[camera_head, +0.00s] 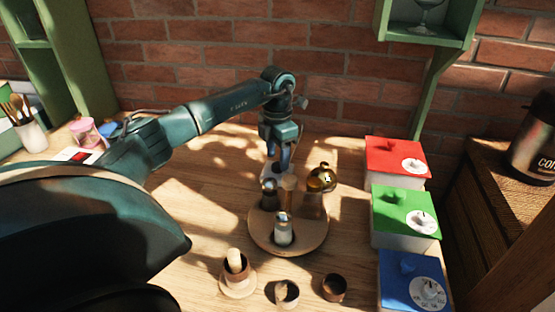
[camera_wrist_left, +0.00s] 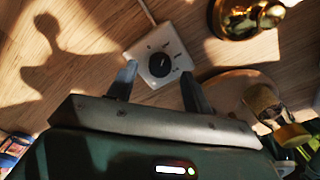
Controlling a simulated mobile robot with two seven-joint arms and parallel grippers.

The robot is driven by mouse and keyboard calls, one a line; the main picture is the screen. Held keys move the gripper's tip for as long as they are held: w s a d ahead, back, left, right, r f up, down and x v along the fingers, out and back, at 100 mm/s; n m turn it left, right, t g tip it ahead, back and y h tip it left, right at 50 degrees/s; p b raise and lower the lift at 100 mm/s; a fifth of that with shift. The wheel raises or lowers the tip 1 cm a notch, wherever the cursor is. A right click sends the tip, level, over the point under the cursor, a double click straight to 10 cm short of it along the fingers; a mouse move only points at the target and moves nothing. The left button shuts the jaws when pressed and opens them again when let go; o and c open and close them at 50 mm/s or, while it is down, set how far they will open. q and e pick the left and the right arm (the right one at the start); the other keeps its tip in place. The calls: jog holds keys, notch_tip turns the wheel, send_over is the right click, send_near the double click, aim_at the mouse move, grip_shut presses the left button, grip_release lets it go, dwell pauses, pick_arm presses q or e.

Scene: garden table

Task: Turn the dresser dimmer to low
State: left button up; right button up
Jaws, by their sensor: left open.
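The dimmer (camera_wrist_left: 140,54) is a small white square box with a round black knob (camera_wrist_left: 159,64) and dark marks around it. A cable leaves its far side in the left wrist view. The knob's pale pointer line seems to tilt up and right; the exact setting is too small to read. My left gripper (camera_wrist_left: 157,88) is open, with its fingertips on either side of the dimmer's near part, and no clear grip on the knob. In the head view my left gripper (camera_head: 281,160) hangs over the dimmer and mostly hides it. My right gripper is not in view.
A round wooden tray (camera_head: 260,240) with shakers stands just in front, near a brass pot (camera_head: 321,179). Several small wooden cups stand nearer. Red (camera_head: 392,155), green (camera_head: 400,205) and blue (camera_head: 408,280) dial boxes line the right. A brick wall (camera_head: 200,60) closes the back.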

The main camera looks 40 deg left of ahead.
aim_at(278, 164)
pick_arm(q)
notch_tip(278, 164, up, 11)
dwell(0.3)
jog(key=shift+r, duration=0.15)
dwell(0.3)
